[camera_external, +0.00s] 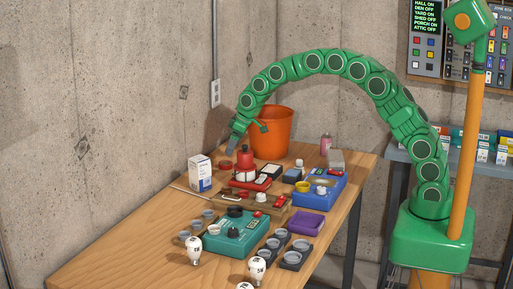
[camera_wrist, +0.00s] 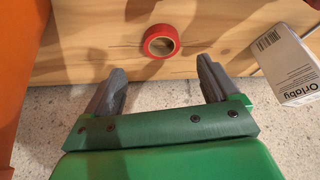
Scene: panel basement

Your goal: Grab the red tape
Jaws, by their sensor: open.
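The red tape (camera_wrist: 148,45) is a small ring lying flat on the wooden table (camera_wrist: 95,35), with wood showing through its hole. In the external view the tape (camera_external: 225,164) lies near the table's far left edge, between the white box and the orange bucket. My gripper (camera_wrist: 160,77) is open and empty. Its two grey fingers are apart, and the tape appears just beyond the gap between them. In the external view my gripper (camera_external: 235,137) hangs above the tape, pointing down. No contact with the tape shows.
A white box (camera_external: 200,173) stands close on one side of the tape, and an orange bucket (camera_external: 271,133) stands on the other. A red bottle (camera_external: 244,157) is near in front. A teal device (camera_external: 236,236), blue device (camera_external: 318,190) and several bulbs crowd the table. A concrete wall is behind.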

